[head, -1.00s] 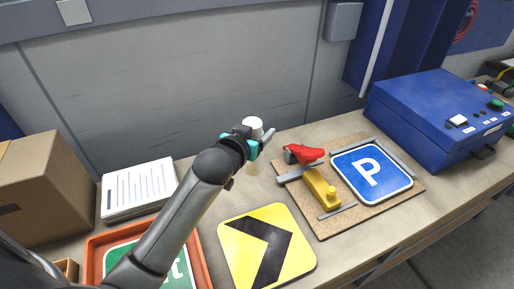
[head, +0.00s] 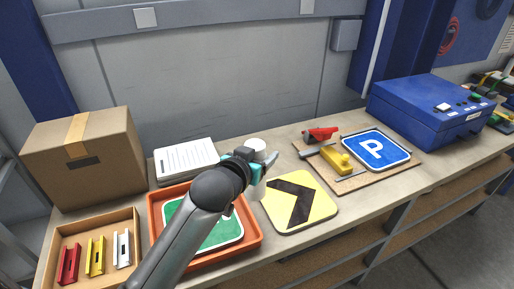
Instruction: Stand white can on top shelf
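The white can (head: 257,145) stands upright between the fingers of my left gripper (head: 256,166), near the middle of the head view. Its white top shows above the teal fingers, and a pale lower part shows below them. The gripper appears shut around the can; my wrist hides part of it. I cannot tell whether the can touches the bench. Wooden shelf boards (head: 433,206) show under the bench at the lower right, one above another. My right gripper is not in view.
A yellow arrow sign (head: 318,207), an orange tray (head: 157,213) with a green sign, and a board (head: 407,166) with a clamp and blue P sign lie on the bench. A cardboard box (head: 95,170), paper stack (head: 180,163) and blue case (head: 420,115) also stand there.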

